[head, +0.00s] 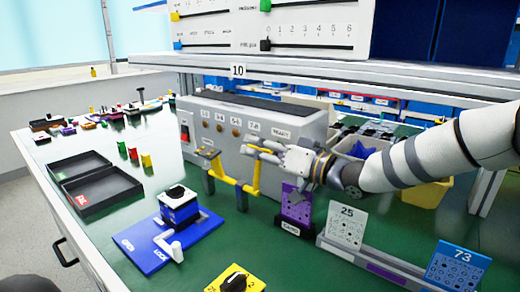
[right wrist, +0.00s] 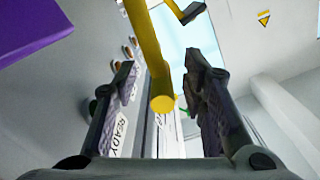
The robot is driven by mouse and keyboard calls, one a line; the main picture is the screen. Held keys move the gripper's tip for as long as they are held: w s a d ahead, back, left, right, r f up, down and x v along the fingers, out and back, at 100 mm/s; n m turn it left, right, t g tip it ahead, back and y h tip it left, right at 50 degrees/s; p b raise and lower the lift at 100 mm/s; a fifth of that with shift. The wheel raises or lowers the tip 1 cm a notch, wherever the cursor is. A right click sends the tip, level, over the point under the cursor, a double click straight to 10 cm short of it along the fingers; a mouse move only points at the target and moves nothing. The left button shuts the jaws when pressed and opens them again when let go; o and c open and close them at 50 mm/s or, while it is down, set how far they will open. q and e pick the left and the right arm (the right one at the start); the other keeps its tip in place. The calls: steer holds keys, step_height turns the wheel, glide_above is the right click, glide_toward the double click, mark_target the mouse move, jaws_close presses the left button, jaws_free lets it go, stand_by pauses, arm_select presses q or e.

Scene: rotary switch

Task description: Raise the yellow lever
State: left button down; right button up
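The yellow lever (head: 231,180) is a bent bar on two grey posts in front of the grey control box. One yellow arm rises on its right, close to my right gripper (head: 251,146). In the right wrist view, the lever (right wrist: 148,50) runs down between the fingers of my right gripper (right wrist: 160,85), with its round end near the middle. The two fingers are apart, with visible gaps on both sides of the bar. Whether either finger touches it is hard to tell. My left gripper is not in view.
The grey control box (head: 215,142) stands right behind the lever. A purple panel (head: 296,207) is just right of it, and a blue switch base (head: 157,250) is to the front left. Black trays (head: 95,208) lie at left. Green tabletop (head: 215,255) shows in front.

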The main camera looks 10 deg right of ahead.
steer(key=v, duration=1.2)
steer(key=shift+s, duration=0.1)
